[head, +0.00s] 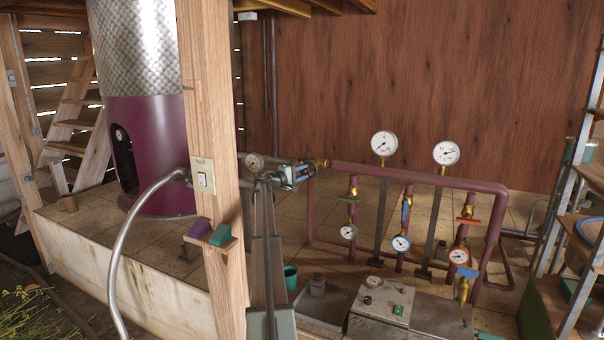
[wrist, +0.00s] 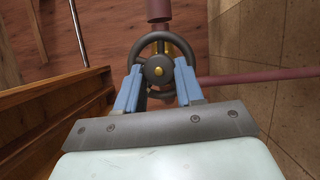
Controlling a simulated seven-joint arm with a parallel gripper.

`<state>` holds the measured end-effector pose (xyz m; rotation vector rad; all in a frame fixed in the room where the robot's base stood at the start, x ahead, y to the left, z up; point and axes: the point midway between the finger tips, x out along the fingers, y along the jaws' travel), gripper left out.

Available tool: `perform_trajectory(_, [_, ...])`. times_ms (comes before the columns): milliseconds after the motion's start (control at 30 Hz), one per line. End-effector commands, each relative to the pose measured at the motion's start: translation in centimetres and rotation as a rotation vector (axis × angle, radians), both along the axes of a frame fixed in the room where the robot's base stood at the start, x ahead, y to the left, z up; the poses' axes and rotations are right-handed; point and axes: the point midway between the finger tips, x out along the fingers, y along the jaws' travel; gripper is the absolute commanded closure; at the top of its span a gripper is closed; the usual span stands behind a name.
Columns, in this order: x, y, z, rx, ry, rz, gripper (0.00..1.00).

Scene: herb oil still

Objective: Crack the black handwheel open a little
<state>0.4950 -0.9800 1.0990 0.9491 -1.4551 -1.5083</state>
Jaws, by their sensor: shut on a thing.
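The black handwheel (wrist: 158,71) fills the upper middle of the wrist view, a dark ring with a brass hub, on a dull red pipe (wrist: 158,10). My gripper (wrist: 159,84) has its two blue fingers on the left and right of the wheel, shut on it. In the head view my gripper (head: 298,174) is at the left end of the dull red pipework, beside a brass fitting (head: 321,163). The handwheel cannot be made out clearly there, as the gripper covers that spot.
A wooden post (head: 215,130) stands close to the left of my arm. Two white gauges (head: 384,143) rise above the pipe frame, with small coloured valves below. A grey control box (head: 380,302) sits in front. A shelf (head: 560,230) stands at right; the tiled floor behind the pipes is mostly clear.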

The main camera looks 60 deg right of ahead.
Motion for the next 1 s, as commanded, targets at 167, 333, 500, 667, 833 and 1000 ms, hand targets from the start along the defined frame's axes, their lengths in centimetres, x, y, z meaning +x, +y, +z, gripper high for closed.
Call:
perform_trajectory(167, [0.12,0.02,-0.01,0.000,0.040,0.003,0.94])
perform_trajectory(333, [0.12,0.01,-0.02,-0.001,0.052,0.004,0.94])
perform_trajectory(500, [0.13,0.01,-0.02,-0.001,0.052,0.004,0.94])
perform_trajectory(667, [0.14,0.02,-0.02,-0.001,0.052,0.004,0.61])
perform_trajectory(833, [0.09,0.01,-0.03,0.000,0.051,0.003,0.45])
perform_trajectory(1000, [0.05,0.00,-0.05,0.000,0.051,0.002,0.37])
